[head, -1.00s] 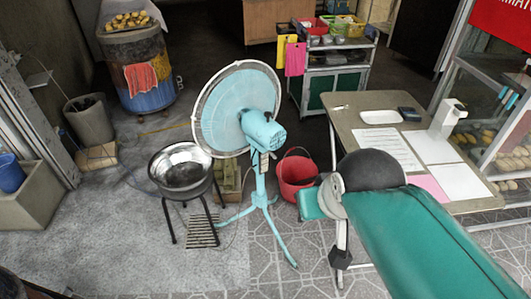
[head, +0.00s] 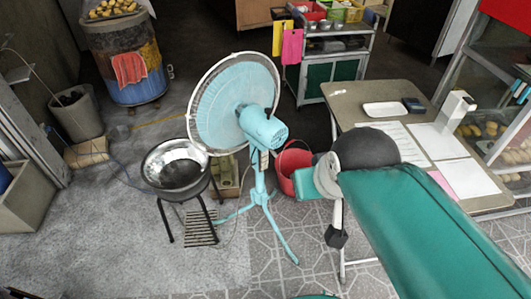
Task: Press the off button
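A light-blue pedestal fan (head: 264,128) stands near the middle of the head view, its round grille turned to the left and its motor housing towards me. A small pale control box (head: 263,160) sits on its pole below the motor. I cannot make out a single off button on it. My teal arm reaches in from the lower right. At its far end a small dark tip hangs down, my gripper (head: 336,238), to the right of the fan pole and apart from it. I cannot see whether its fingers are open or shut.
A red bucket (head: 290,168) stands behind the fan pole. A metal bowl (head: 176,163) on a black stand is to its left. A table (head: 352,98) with papers and a tray is at right. A barrel (head: 127,62) stands at the back left. Patterned tile floor is clear in front.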

